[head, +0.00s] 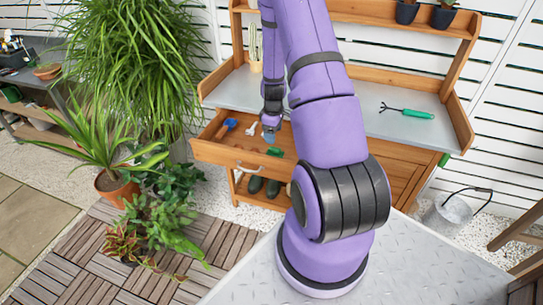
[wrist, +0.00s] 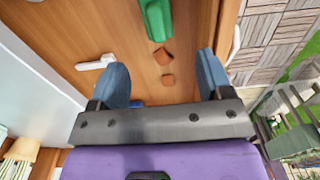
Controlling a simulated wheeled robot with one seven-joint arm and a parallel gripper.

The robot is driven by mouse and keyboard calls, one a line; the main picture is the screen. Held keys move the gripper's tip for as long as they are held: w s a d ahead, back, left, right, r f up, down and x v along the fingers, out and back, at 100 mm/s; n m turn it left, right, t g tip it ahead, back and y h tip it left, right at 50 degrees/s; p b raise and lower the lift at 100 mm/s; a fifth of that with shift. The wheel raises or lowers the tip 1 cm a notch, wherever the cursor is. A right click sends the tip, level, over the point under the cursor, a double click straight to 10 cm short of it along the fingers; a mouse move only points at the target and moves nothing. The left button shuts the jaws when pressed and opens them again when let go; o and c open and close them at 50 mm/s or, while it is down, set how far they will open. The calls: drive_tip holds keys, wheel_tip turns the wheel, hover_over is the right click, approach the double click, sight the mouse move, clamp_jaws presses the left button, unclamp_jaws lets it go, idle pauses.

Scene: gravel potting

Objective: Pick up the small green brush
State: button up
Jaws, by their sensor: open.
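A small green object (head: 275,151), which looks like the green brush, lies in the open wooden drawer (head: 222,154). In the wrist view the green object (wrist: 157,18) shows at the top edge, partly cut off, beyond the fingertips. My gripper (head: 269,137) is over the drawer, just behind the green object in the head view. In the wrist view my gripper (wrist: 161,62) has its two blue fingers wide apart, with nothing held between them. The brush's bristles cannot be made out.
The drawer also holds a white item (wrist: 97,62), a blue item (head: 230,124) and two reddish-brown pieces (wrist: 162,57). A green-handled hand fork (head: 415,113) lies on the grey bench top (head: 375,92). Potted plants stand left of the bench, a metal bucket (head: 447,214) right.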

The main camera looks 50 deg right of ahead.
sight(275, 148)
wheel_tip(275, 148, down, 6)
drive_tip(key=shift+r, duration=0.2)
drive_tip(key=shift+s+d+f, duration=0.15)
drive_tip(key=shift+f, duration=1.15)
drive_tip(key=shift+s+d+f, duration=0.1)
drive_tip(key=shift+f, duration=1.2)
drive_tip(key=c, duration=1.1)
drive_tip(key=shift+r, duration=5.05)
drive_tip(key=shift+o, duration=1.3)
drive_tip(key=shift+w+a, duration=0.1)
drive_tip(key=shift+c, duration=0.4)
